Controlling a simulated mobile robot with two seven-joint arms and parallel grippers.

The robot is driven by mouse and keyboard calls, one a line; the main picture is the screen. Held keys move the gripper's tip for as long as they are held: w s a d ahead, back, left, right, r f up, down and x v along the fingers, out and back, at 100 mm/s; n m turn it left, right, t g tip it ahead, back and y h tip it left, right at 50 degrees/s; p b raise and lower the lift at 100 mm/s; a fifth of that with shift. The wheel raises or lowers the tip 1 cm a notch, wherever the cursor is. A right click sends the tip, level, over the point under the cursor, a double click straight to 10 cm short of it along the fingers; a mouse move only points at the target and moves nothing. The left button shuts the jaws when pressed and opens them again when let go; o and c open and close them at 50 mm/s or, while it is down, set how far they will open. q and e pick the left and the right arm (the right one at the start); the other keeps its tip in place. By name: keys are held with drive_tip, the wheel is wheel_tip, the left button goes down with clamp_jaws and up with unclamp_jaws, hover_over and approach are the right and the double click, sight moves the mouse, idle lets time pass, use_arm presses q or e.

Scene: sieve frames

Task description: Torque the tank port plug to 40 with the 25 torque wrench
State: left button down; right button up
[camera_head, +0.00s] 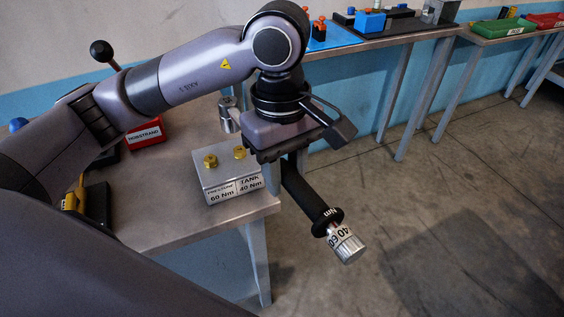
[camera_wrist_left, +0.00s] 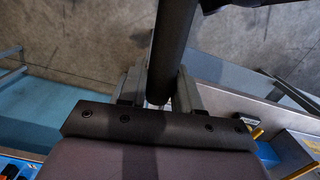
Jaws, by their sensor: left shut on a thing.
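My left gripper (camera_head: 289,158) is shut on the black handle of a torque wrench (camera_head: 307,192). The wrench's silver end, marked "40 60" or similar, points down and right past the table edge. The handle also shows between the fingers in the left wrist view (camera_wrist_left: 172,45). A silver cylinder (camera_head: 229,115), seemingly the wrench's head, shows left of the gripper, above and behind the block. The metal block (camera_head: 222,178) is labelled "PRESSURE 60 Nm" and "TANK 40 Nm". The brass tank plug (camera_head: 239,152) sits at its right, the pressure plug (camera_head: 210,161) at its left. My right gripper is out of view.
The block stands near the right corner of the grey table (camera_head: 190,227). A red labelled box (camera_head: 145,135) lies behind my arm. The floor at right is clear.

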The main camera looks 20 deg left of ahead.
use_arm(q)
drive_tip(key=shift+s+d+m, duration=0.3)
drive_tip(key=shift+s, duration=0.1)
drive_tip(key=shift+f+b, duration=0.5)
drive_tip(key=shift+f, duration=0.15)
drive_tip(key=w+d+f+n, duration=0.1)
drive_tip(key=w+d+n, duration=0.1)
drive_tip(key=w+n, duration=0.2)
drive_tip(key=w+d+f+n+b, duration=0.1)
drive_tip(key=w+n, duration=0.3)
drive_tip(key=w, duration=0.5)
drive_tip(key=shift+d+f+t, duration=0.3)
drive_tip(key=shift+d+f, duration=0.05)
drive_tip(key=shift+f, duration=0.4)
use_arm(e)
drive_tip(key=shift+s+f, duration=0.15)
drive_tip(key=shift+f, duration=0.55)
use_arm(q)
drive_tip(key=shift+s, duration=0.1)
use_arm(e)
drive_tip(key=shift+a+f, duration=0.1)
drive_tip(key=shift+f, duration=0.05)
use_arm(q)
drive_tip(key=shift+f+b, duration=0.95)
drive_tip(key=shift+f, duration=0.05)
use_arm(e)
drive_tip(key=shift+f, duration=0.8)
